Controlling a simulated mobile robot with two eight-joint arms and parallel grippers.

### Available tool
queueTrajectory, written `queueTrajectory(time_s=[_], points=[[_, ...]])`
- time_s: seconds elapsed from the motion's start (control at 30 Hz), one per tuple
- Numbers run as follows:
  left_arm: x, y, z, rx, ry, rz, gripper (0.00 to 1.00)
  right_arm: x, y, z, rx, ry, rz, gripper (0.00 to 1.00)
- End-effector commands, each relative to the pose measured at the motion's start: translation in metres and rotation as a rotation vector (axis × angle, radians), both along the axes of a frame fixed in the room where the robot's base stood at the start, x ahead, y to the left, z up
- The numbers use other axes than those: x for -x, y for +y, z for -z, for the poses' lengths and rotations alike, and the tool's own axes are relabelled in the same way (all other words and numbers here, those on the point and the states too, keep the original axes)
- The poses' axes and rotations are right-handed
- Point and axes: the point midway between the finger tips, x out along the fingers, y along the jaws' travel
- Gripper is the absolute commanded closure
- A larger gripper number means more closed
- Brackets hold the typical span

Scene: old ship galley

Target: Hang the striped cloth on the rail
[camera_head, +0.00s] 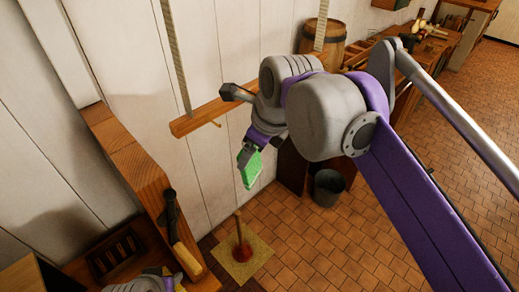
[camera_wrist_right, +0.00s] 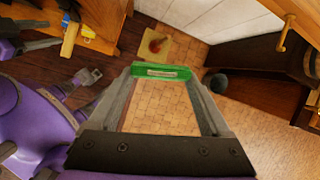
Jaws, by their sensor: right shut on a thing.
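My right gripper (camera_head: 246,152) is shut on a small green piece with a pale band, which looks like the striped cloth (camera_head: 250,171). In the right wrist view the cloth (camera_wrist_right: 162,71) spans the gap between the fingertips. It hangs in the air, below and right of a wooden bar on two ropes, which looks like the rail (camera_head: 196,122). The cloth is apart from the rail. My arm hides part of the rail. My left gripper (camera_wrist_right: 88,76) is at the left of the wrist view, empty as far as I see; its jaw opening is unclear.
A wooden counter (camera_head: 130,160) with a dark rack stands at left. A plunger (camera_head: 242,252) is on a mat below. A dark bucket (camera_head: 327,187), a barrel (camera_head: 322,40) and a bench stand beyond my arm. Tiled floor is clear at right.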

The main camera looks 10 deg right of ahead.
Motion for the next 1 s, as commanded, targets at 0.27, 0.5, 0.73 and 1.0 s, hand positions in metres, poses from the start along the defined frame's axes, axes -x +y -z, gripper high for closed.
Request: queueTrajectory(time_s=[0.27, 0.5, 0.73, 1.0], points=[[0.001, 0.000, 0.002, 0.000, 0.002, 0.000, 0.50, -0.010, 0.008, 0.002, 0.000, 0.000, 0.000, 0.75], [0.001, 0.000, 0.003, 0.000, 0.002, 0.000, 0.50, -0.022, 0.016, 0.003, 0.001, 0.000, -0.002, 0.75], [0.001, 0.000, 0.004, 0.000, 0.003, 0.000, 0.50, -0.034, 0.024, 0.005, 0.002, 0.001, -0.001, 0.75], [0.002, 0.000, 0.004, 0.000, 0.003, 0.000, 0.50, -0.047, 0.034, 0.006, 0.001, 0.000, -0.002, 0.75]])
